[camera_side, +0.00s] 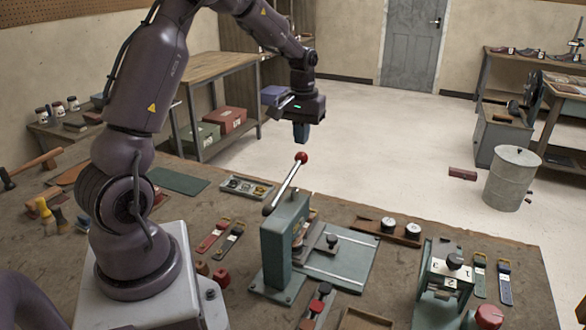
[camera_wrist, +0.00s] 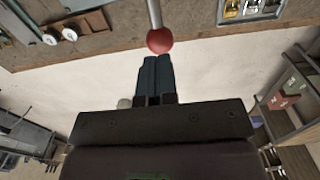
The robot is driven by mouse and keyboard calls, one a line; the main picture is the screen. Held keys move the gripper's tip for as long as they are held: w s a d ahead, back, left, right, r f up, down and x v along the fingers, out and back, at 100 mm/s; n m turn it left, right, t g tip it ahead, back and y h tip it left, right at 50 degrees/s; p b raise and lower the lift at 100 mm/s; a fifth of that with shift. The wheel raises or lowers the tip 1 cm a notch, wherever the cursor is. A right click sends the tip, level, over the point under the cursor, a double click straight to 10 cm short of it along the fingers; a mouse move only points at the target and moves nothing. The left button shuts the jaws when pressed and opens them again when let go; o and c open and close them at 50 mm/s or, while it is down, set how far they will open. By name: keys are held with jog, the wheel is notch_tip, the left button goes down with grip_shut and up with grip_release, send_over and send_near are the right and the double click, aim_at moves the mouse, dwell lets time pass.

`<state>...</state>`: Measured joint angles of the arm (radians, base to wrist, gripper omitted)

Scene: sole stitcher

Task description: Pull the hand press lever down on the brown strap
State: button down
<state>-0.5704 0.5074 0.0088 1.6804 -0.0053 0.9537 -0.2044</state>
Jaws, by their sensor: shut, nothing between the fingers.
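The hand press (camera_side: 283,243) is a green upright body on a base plate at the middle of the bench. Its lever (camera_side: 285,184) slants up to a red ball knob (camera_side: 302,157), raised above the press. The knob also shows in the wrist view (camera_wrist: 160,41), just beyond my fingertips. My gripper (camera_side: 301,141) is shut and empty, pointing down, a little above the knob; I cannot tell whether they touch. A narrow brown piece (camera_side: 313,241) lies by the press head, partly hidden by the press body; I cannot tell for sure that it is the strap.
Red and dark straps (camera_side: 213,236) lie left of the press. A tray of small parts (camera_side: 246,187) sits behind it. A wooden block with two gauges (camera_side: 387,231) and a second green device (camera_side: 444,275) stand to the right. The air around the knob looks clear.

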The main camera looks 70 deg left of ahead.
aim_at(302, 156)
jog(key=shift+f, duration=0.15)
dwell(0.4)
jog(key=shift+f, duration=2.8)
jog(key=shift+w+a+f, duration=0.15)
jog(key=shift+f, duration=2.6)
jog(key=shift+s+r, duration=0.2)
jog(key=shift+r, duration=6.4)
